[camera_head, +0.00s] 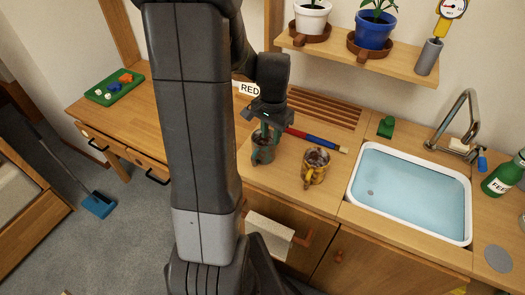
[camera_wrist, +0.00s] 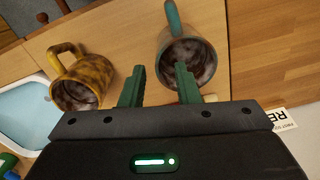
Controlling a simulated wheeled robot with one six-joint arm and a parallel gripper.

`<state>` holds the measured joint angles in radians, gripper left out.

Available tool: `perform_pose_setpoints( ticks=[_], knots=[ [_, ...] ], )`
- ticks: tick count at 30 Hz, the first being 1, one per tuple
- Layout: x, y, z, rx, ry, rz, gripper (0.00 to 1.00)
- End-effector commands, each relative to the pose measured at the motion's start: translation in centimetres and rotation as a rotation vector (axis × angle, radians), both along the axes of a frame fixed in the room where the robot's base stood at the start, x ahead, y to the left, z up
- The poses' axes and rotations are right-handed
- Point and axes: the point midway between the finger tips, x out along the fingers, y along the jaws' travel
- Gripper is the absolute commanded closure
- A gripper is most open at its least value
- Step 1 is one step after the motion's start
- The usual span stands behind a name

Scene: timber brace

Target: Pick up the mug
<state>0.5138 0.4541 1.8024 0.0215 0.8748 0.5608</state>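A teal-grey mug (camera_head: 262,153) stands on the wooden counter, and a mottled yellow-brown mug (camera_head: 316,167) stands to its right. In the wrist view the teal mug (camera_wrist: 190,48) is at the upper middle with its handle pointing up, and the yellow mug (camera_wrist: 84,80) is at the left. Both look dark inside. My gripper (camera_head: 266,132) is right above the teal mug, pointing down. Its green fingers (camera_wrist: 160,78) are apart with nothing visible between their tips. One finger overlaps the teal mug's opening and the other is outside its rim; contact cannot be told.
A white basin (camera_head: 408,193) of water is at the right, with a tap (camera_head: 467,120) behind. A red and blue rod (camera_head: 316,139) lies behind the mugs. A shelf (camera_head: 355,55) with potted plants hangs above. A green tray (camera_head: 114,88) is far left.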

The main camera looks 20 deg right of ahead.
Motion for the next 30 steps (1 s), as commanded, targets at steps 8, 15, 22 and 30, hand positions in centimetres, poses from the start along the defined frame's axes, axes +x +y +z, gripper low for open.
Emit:
perform_pose_setpoints(
  ticks=[8, 15, 22, 30],
  knots=[
    [0.0, 0.1, -3.8, 0.0, 0.001, 0.0, 0.71],
    [-0.2, -0.1, -5.4, 0.003, 0.004, -0.001, 0.71],
    [-0.3, -0.4, -8.3, 0.002, 0.003, 0.0, 0.71],
    [-0.2, -0.4, -9.2, 0.0, 0.0, 0.0, 0.71]
  ],
)
